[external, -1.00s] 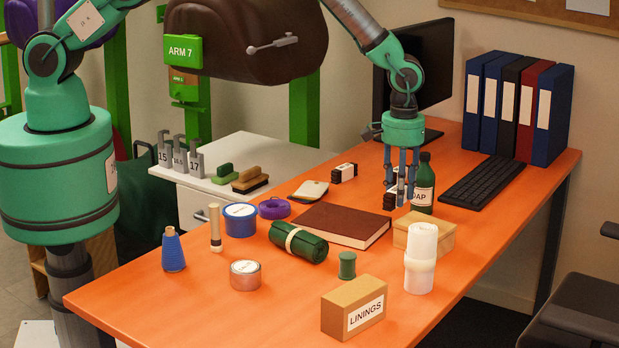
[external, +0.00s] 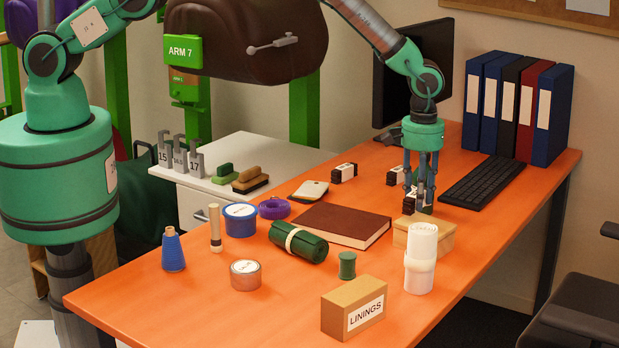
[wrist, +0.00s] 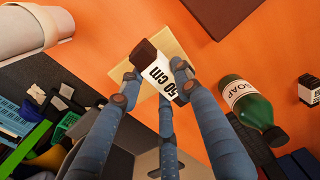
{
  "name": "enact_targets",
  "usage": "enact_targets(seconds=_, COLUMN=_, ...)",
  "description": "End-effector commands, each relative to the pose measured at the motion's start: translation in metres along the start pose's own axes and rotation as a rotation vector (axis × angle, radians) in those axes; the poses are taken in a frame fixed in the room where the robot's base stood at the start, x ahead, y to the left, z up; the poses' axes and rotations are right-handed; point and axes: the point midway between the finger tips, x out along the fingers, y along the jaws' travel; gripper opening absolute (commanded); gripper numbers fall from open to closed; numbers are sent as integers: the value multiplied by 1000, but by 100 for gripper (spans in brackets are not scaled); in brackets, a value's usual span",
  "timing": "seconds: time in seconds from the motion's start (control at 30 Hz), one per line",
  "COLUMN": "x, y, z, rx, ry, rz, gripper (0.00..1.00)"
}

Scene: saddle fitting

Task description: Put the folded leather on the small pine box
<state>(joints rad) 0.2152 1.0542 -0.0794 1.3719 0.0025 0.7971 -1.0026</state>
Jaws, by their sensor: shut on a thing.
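The folded leather (wrist: 147,54) is a small dark brown block with a white band reading "50 cm". My gripper (wrist: 158,82) is shut on it, with its blue-grey fingers around the band. In the external view my gripper (external: 417,203) holds it over the back part of the small pine box (external: 428,240), and the fingers partly hide it. The pine box is a plain light-wood block on the orange table. In the wrist view the box (wrist: 178,38) shows behind the leather. Whether the leather touches the box top, I cannot tell.
A white roll (external: 421,258) stands close in front of the box. A brown book (external: 331,225) lies to its left. The green soap bottle (wrist: 245,104) is near my fingers. Two similar dark banded blocks (external: 343,173) (external: 395,176) lie farther back. A keyboard (external: 484,182) is right.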

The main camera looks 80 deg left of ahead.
Motion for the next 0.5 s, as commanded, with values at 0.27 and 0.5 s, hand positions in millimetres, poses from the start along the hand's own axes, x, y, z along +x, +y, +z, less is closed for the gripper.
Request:
enact_targets(seconds=0.27, x=26, y=0, z=0, rx=0, ry=-1, rz=-1, gripper=3)
enact_targets(seconds=0.5, x=28, y=0, z=0, rx=0, ry=0, rz=0, gripper=3)
